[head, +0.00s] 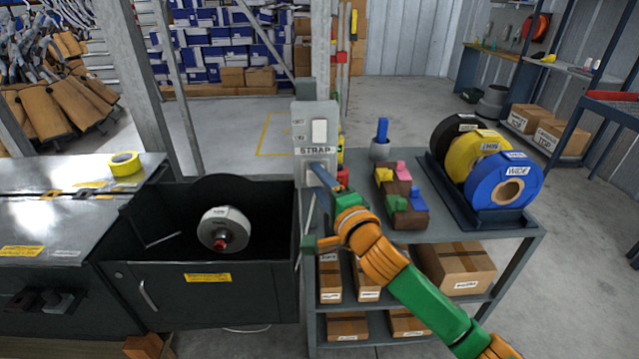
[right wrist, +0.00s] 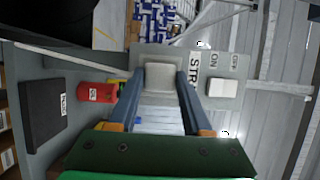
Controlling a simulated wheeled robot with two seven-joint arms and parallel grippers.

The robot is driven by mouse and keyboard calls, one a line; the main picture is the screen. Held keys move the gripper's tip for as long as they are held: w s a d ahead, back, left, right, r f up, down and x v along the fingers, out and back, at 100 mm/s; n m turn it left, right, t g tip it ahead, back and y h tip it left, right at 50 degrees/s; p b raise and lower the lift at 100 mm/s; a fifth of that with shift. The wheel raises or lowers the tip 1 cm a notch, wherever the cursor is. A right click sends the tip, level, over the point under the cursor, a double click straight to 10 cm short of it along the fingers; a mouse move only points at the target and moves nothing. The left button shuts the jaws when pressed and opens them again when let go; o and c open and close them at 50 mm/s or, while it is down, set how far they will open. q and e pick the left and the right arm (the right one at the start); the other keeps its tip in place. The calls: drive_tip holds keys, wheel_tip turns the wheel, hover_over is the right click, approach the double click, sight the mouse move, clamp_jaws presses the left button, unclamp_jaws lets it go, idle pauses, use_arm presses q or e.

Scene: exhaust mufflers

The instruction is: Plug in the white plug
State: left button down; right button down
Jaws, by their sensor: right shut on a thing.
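My right gripper (head: 320,174) is at the lower part of the grey STRAP panel (head: 300,122) on the post, just below its label. In the right wrist view, the fingers of my right gripper (right wrist: 161,84) are shut on the white plug (right wrist: 161,77), one finger on each side. The plug is in front of the grey panel face (right wrist: 146,53). I cannot tell whether it is seated in a socket, as the socket is hidden behind it. A white ON/OFF switch (head: 319,131) is above the label; it also shows in the right wrist view (right wrist: 222,87). My left gripper is not in view.
Right of the panel, a shelf cart (head: 450,229) carries a block holder (head: 408,219) and black, yellow and blue rolls (head: 487,178). A red can (right wrist: 97,92) is close to my gripper. A dark bin (head: 150,215) with a reel (head: 223,229) is at left.

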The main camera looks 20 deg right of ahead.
drive_tip(key=shift+c, duration=1.3)
unclamp_jaws()
drive_tip(key=s, duration=0.7)
drive_tip(key=shift+d+b, duration=0.35)
drive_tip(key=shift+d, duration=0.1)
